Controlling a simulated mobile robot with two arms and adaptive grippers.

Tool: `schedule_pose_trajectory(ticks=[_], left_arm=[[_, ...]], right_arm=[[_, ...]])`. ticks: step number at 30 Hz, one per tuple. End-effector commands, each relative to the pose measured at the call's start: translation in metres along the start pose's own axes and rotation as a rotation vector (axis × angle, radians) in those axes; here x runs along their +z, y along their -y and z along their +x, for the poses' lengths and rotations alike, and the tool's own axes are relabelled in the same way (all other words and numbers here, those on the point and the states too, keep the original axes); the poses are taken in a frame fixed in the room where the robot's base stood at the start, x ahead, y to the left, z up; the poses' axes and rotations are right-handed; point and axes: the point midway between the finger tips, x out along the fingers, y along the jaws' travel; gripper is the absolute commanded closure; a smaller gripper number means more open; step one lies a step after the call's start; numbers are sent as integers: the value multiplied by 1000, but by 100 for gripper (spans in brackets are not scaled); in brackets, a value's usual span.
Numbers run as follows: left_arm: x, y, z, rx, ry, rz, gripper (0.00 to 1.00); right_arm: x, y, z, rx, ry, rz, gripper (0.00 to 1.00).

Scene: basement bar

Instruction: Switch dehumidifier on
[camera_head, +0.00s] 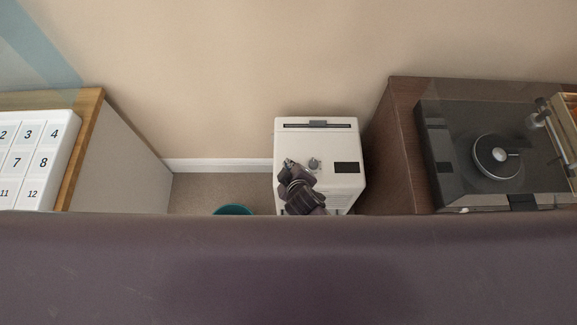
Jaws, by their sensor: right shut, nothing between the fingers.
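The dehumidifier (345,184) is a white box standing on the floor against the wall, between two pieces of furniture. Its top has a dark slot with a handle at the back, a small grey knob (314,163) near the middle and a dark rectangular panel (347,168) to the right. My right gripper (288,163) is over the dehumidifier's top, its fingertips just left of the knob. It is shut and holds nothing. Whether the fingers touch the top or the knob, I cannot tell. The front of the dehumidifier is mostly hidden. My left gripper is not in view.
A dark brown cabinet (385,150) with a turntable (497,156) stands close on the right. A wood-topped cabinet (88,135) with a white numbered board (35,160) is on the left. A teal round object (233,210) sits on the floor. A dark purplish surface (290,270) fills the foreground.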

Motion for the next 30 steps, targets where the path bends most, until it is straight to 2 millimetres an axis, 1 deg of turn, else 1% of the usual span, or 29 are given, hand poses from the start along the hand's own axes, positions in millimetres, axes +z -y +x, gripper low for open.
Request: schedule_pose_trajectory(ticks=[3, 20, 26, 30], left_arm=[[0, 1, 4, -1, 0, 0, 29], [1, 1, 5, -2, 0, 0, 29], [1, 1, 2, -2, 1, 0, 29], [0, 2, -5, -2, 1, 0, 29]], right_arm=[[3, 3, 4, 0, 0, 1, 100], [4, 4, 5, 0, 0, 1, 100], [2, 2, 3, 0, 0, 0, 100], [-1, -1, -1, 0, 0, 1, 100]])
